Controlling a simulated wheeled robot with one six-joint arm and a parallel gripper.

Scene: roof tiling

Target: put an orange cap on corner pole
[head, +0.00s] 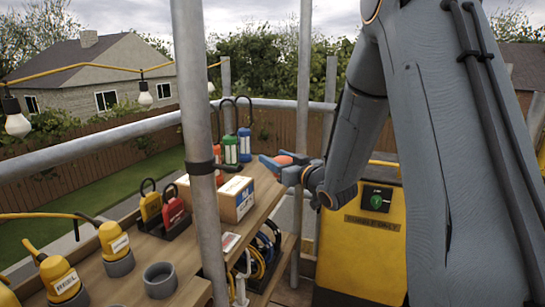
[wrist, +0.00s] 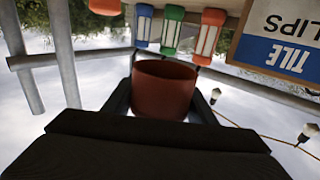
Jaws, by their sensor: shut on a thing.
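The orange cap (wrist: 165,88) is a round, cup-like piece, dark orange-red in the wrist view, held between the two fingers. My gripper (wrist: 163,100) is shut on it. In the head view my gripper (head: 284,164) holds the orange cap (head: 292,156) above the back end of the shelf, clear of it, partly hidden by its blue-grey fingers. Several grey poles stand around: a near one (head: 190,75), one at the back (head: 302,90) and a shorter one (head: 329,100) beside it. I cannot tell which is the corner pole. No cap shows on them.
The wooden shelf carries a carton of tile clips (head: 235,200), red, green and blue loop-topped items (head: 231,150), yellow and red padlock-like items (head: 172,208), and yellow connectors (head: 60,278). A yellow cabinet (head: 365,235) stands right. Grey rails (head: 110,147) cross left; bulbs (head: 17,122) hang from a cable.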

